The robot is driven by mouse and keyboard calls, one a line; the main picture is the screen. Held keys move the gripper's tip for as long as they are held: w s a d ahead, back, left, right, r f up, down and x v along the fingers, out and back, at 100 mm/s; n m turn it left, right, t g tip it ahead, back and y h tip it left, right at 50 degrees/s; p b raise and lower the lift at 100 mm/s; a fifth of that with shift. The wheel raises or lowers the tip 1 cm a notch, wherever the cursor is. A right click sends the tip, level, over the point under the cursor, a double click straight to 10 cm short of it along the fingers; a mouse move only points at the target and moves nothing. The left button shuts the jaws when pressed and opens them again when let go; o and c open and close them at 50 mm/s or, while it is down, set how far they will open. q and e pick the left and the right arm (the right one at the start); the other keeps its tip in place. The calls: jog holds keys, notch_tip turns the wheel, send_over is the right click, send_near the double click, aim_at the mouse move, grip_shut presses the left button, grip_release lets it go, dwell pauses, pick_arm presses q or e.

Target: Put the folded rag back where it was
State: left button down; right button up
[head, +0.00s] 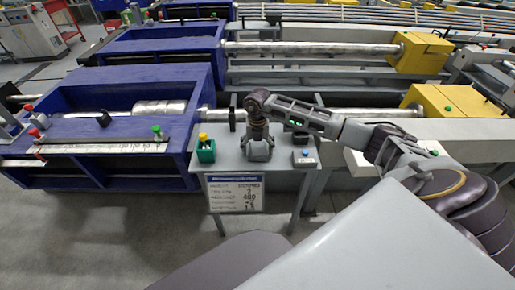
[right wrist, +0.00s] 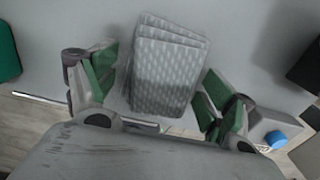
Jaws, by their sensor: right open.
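The folded rag (right wrist: 166,72), grey with a light dotted pattern and several stacked layers, lies on the grey table in the right wrist view. My right gripper (right wrist: 160,84) is open, with one green-padded finger on each side of the rag and gaps between the pads and the cloth. In the head view my right gripper (head: 258,150) points down over the small grey table (head: 231,166). It hides the rag there. My left gripper is in neither view.
A green container with a yellow top (head: 205,150) stands left of the gripper on the table. A small box with a blue button (head: 304,159) stands to the right. A printed sign (head: 236,193) hangs at the front. Blue machine frames (head: 125,110) stand behind and left.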

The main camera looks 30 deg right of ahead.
aim_at(258, 147)
jog(key=shift+r, duration=0.1)
jog(key=shift+r, duration=0.2)
notch_tip(258, 147, up, 12)
jog(key=shift+f, duration=0.2)
dwell(0.3)
dwell(0.5)
